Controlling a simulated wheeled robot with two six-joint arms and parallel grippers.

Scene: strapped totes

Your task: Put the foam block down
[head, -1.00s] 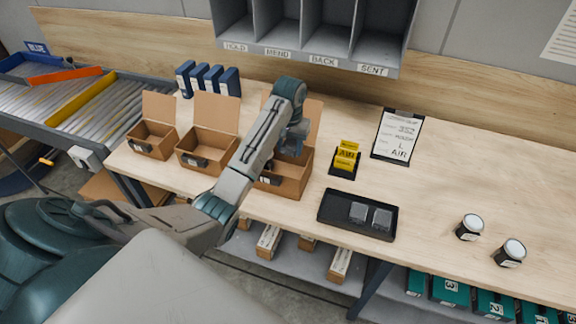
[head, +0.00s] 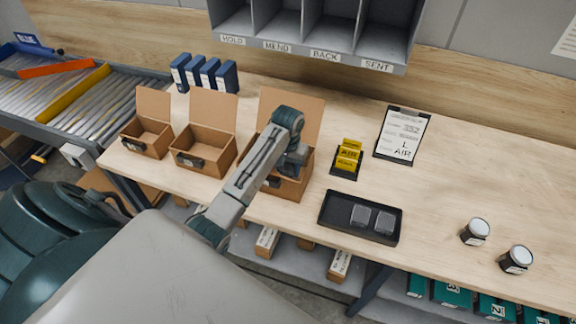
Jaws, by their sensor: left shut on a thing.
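My left gripper (head: 287,170) points down into the rightmost of three open cardboard boxes (head: 286,189). Its fingertips are hidden by my own arm and wrist and by the box. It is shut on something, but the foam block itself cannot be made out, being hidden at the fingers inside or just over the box. The box's lid stands upright behind my wrist. My right gripper is not in view.
Two more open cardboard boxes (head: 203,164) (head: 147,145) stand to the left. A black tray (head: 340,229) with two small grey items, a yellow card holder (head: 347,160), a clipboard (head: 402,137) and two jars (head: 475,232) (head: 516,260) stand to the right. Bare bench lies between them.

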